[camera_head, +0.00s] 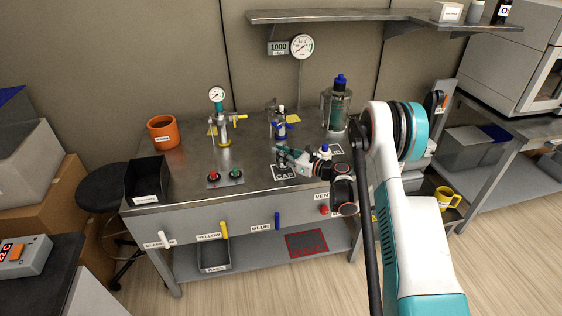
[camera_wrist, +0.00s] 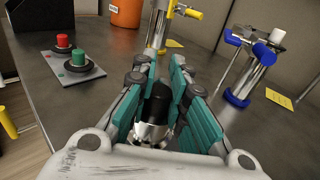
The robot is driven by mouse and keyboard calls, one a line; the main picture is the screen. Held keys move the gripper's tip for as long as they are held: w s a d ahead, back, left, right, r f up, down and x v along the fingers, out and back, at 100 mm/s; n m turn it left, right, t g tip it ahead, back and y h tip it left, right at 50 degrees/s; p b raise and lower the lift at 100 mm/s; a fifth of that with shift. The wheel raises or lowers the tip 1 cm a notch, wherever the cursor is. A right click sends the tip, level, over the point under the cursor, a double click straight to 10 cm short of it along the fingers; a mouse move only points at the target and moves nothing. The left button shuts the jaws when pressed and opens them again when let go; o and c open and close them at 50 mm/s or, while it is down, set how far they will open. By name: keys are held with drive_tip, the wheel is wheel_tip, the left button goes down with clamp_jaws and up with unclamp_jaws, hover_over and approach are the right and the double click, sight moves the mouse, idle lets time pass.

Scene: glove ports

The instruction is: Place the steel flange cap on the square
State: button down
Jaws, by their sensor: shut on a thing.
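The steel flange cap (camera_wrist: 150,132) is between my gripper's teal fingers in the wrist view, shiny steel with a dark upper part. My gripper (camera_wrist: 163,85) is shut on it. In the head view my gripper (camera_head: 283,156) is over the worktable, at the far edge of the outlined square marked CAP (camera_head: 283,173). The cap is mostly hidden by the fingers there, and I cannot tell whether it touches the table. The square is not visible in the wrist view.
Behind my gripper stand a blue-handled valve fitting (camera_head: 279,124) and a clear vessel (camera_head: 338,105). A yellow-handled gauge fitting (camera_head: 221,125) and a red-green button plate (camera_head: 225,178) are to the left. An orange pot (camera_head: 163,132) and black bin (camera_head: 147,180) are farther left.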

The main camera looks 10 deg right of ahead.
drive_tip(key=shift+f+b, duration=0.35)
drive_tip(key=shift+f, duration=1)
drive_tip(key=shift+f, duration=0.1)
drive_tip(key=c, duration=1.5)
unclamp_jaws()
drive_tip(key=shift+o, duration=0.2)
drive_tip(key=p+v, duration=0.4)
drive_tip(key=v, duration=0.8)
